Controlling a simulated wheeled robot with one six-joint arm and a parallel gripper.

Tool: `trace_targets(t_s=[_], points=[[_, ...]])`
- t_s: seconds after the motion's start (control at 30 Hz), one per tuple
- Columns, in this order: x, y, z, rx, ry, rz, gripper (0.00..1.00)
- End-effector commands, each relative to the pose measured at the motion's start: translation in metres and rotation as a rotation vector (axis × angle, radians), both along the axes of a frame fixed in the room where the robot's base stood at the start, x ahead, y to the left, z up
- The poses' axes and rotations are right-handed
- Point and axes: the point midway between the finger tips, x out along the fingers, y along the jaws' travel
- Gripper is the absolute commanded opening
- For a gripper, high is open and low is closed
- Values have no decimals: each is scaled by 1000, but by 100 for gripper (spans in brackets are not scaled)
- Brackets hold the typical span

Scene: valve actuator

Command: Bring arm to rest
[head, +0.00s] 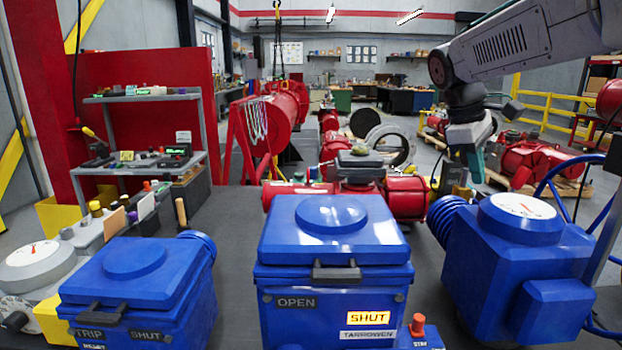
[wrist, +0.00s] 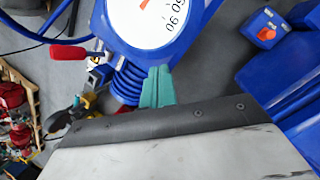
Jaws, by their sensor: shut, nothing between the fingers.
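My arm reaches in from the upper right of the head view. My gripper (head: 477,170) points down with its teal fingers, behind and above the blue valve actuator (head: 520,255) with the round white dial (head: 523,206). In the wrist view my gripper (wrist: 157,85) has its two teal fingers together with nothing between them. Beyond them in that view are the dial (wrist: 150,18) and the dark blue ribbed bellows (wrist: 128,78). The gripper appears apart from the actuator, though the exact gap cannot be told.
A blue box labelled SHUT (head: 333,265) stands in the middle, and another blue box (head: 140,275) is at left. A red lever (wrist: 68,53) shows in the wrist view. Grey shelves (head: 140,140) stand at back left.

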Motion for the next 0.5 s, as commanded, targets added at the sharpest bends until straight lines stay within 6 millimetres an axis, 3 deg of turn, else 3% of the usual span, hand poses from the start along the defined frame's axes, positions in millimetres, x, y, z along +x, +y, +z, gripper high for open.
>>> trace_targets(t_s=[0.03, 0.3, 0.5], points=[[-26, 6, -7, 30, -26, -75, 0], [-164, 38, -61, 193, -143, -507, 0], [-258, 57, -107, 292, -188, -724, 0]])
